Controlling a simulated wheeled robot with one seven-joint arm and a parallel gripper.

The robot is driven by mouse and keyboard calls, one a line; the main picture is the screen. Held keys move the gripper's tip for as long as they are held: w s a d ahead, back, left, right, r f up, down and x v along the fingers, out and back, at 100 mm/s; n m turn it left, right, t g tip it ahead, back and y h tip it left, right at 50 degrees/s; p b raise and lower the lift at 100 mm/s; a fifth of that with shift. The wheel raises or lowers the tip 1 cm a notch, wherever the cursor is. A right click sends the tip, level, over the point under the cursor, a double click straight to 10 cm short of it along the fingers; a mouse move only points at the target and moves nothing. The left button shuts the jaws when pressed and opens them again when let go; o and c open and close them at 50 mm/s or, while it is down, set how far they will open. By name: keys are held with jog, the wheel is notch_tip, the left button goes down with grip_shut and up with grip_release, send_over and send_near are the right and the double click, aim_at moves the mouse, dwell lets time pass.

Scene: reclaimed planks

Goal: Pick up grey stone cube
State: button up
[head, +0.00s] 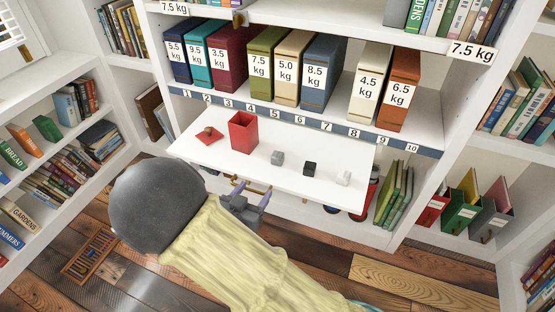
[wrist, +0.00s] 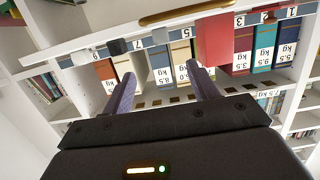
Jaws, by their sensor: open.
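The grey stone cube (head: 277,157) rests on the white pull-out shelf (head: 222,166), between a red open box (head: 243,132) and a black cube (head: 309,168). The grey cube also shows near the top of the wrist view (wrist: 160,36). My gripper (head: 254,188) is just in front of and below the shelf's front edge, apart from the cube. Its two purple fingers are spread with nothing between them, as the wrist view also shows (wrist: 161,70).
A white cube (head: 344,178) sits right of the black one. A red plate with a small brown object (head: 209,132) lies at the shelf's left. Weight-labelled binders (head: 265,62) stand behind, above a numbered strip. A gold bar (wrist: 190,13) crosses the top of the wrist view.

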jog(key=b, duration=0.3)
send_near(275, 162)
jog(key=x, duration=0.4)
jog(key=shift+w+d, duration=0.1)
jog(key=shift+d, duration=0.15)
jog(key=shift+w+d+r, duration=0.1)
jog(key=shift+w+d, duration=0.05)
jog(key=shift+w, duration=0.2)
jog(key=x, duration=0.1)
jog(key=b+x, duration=0.1)
jog(key=x, duration=0.1)
jog(key=b+x, duration=0.1)
jog(key=x, duration=0.1)
jog(key=shift+w+f, duration=0.1)
jog(key=shift+f, duration=0.2)
jog(key=c, duration=1.1)
jog(key=shift+r, duration=0.1)
